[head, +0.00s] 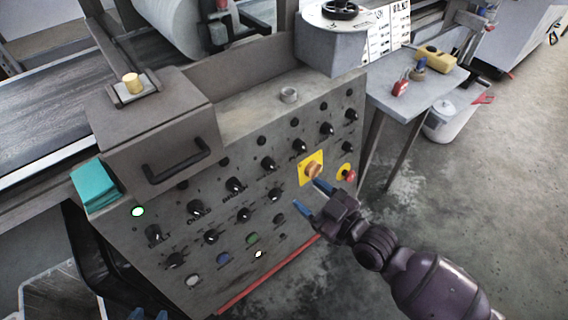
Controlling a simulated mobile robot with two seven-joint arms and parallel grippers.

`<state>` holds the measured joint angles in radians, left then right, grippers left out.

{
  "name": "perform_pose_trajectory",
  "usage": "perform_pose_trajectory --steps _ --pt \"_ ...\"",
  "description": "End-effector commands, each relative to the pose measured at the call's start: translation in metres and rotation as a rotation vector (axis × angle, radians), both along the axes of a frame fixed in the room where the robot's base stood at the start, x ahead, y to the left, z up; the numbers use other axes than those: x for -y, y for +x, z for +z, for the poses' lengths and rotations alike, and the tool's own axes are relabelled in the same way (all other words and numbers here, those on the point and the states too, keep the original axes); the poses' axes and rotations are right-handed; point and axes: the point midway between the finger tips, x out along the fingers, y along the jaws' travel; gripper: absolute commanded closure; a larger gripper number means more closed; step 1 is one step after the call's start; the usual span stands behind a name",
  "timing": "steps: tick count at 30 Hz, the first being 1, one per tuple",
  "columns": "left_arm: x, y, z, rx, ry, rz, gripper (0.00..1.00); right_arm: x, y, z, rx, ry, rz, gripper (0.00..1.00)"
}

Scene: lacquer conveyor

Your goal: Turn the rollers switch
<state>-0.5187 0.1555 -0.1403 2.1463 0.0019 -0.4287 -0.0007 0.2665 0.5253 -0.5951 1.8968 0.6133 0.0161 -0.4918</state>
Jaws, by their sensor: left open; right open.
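The grey control panel (215,255) carries rows of black rotary knobs, with labels that are mostly too small to read. One label seems to say BELT, by a knob (154,235) at the left, and another BRUSH, by a knob (235,186) in the middle. I cannot tell which knob is the rollers switch. An orange rotary switch (313,169) sits on a yellow plate. My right gripper (311,196) is open and empty in front of the panel, its upper blue fingertip just below the orange switch. Blue tips of my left gripper (150,314) show at the bottom edge.
A red button (347,175) is right of the orange switch. A dark box with a handle (180,160) and a teal block (94,187) are at left. A grey side table (435,88) holds a padlock and yellow item. Open floor lies right.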

Motion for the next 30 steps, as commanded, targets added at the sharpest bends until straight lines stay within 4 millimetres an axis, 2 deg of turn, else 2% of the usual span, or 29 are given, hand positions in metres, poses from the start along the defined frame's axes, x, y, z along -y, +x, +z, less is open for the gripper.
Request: perform_pose_trajectory --steps 7,21,30 --pt "-0.002 -0.005 -0.005 -0.015 0.003 0.002 0.57 -0.014 0.014 0.0 0.011 -0.009 0.0 0.43" --pt "-0.002 -0.006 -0.012 -0.024 0.004 -0.002 0.57 -0.063 0.069 -0.001 0.009 -0.01 0.0 0.43" --pt "-0.002 -0.004 -0.013 -0.022 0.004 -0.003 0.57 -0.073 0.079 0.0 0.009 -0.01 0.0 0.43"
